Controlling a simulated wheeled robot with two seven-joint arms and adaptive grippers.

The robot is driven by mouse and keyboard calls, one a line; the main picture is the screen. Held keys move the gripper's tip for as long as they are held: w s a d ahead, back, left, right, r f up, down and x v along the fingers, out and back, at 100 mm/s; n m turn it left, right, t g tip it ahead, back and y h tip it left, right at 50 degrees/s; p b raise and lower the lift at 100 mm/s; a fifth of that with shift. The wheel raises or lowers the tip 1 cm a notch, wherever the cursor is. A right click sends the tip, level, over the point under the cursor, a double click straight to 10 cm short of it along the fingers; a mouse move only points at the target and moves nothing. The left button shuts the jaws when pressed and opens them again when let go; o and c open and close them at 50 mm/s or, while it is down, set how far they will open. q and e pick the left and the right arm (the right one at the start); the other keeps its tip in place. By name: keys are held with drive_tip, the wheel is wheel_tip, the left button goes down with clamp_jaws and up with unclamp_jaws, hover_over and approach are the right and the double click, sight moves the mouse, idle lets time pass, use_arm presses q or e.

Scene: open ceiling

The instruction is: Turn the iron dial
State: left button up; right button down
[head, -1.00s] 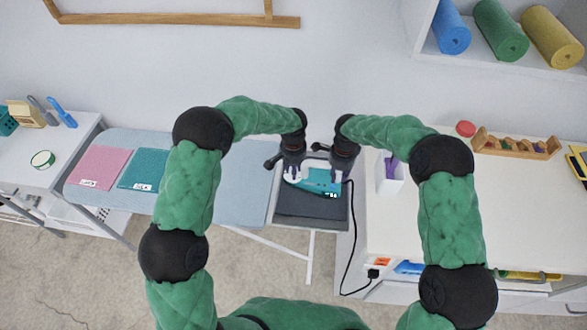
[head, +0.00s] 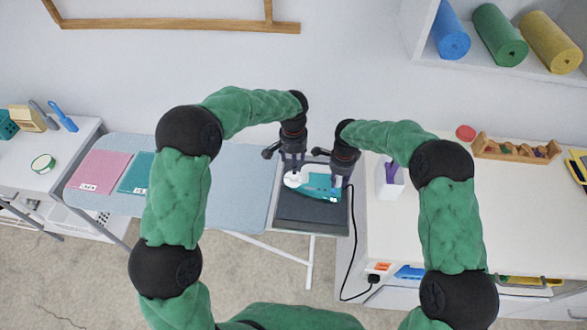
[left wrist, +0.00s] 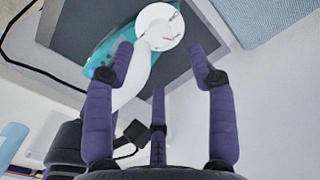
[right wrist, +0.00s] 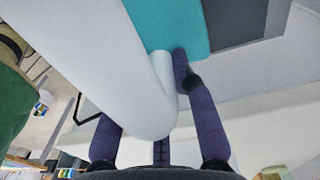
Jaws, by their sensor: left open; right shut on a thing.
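The iron (head: 318,187) is teal and white and lies on a dark grey rest; its teal body also shows in the right wrist view (right wrist: 170,24). The iron dial (left wrist: 160,27) is a white disc with a small red mark, at the iron's left end in the head view (head: 292,180). My left gripper (left wrist: 160,58) is open, its fingers spread near the dial, with nothing between them. My right gripper (head: 341,175) is shut on the iron at its other end, by the white handle (right wrist: 120,75). Its fingers are partly hidden behind the handle.
The rest (head: 310,220) adjoins a blue ironing board (head: 240,195) with folded pink cloth (head: 98,170). A black cord (head: 350,240) runs down to a socket. A white counter (head: 430,215) with a white cup (head: 388,182) stands close on the right.

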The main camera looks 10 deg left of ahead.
sight(294, 177)
use_arm(q)
drive_tip(key=shift+r, duration=2.15)
drive_tip(key=shift+m, duration=0.3)
wheel_tip(294, 177, down, 12)
drive_tip(key=m, duration=2.1)
drive_tip(key=shift+m, duration=0.4)
clamp_jaws()
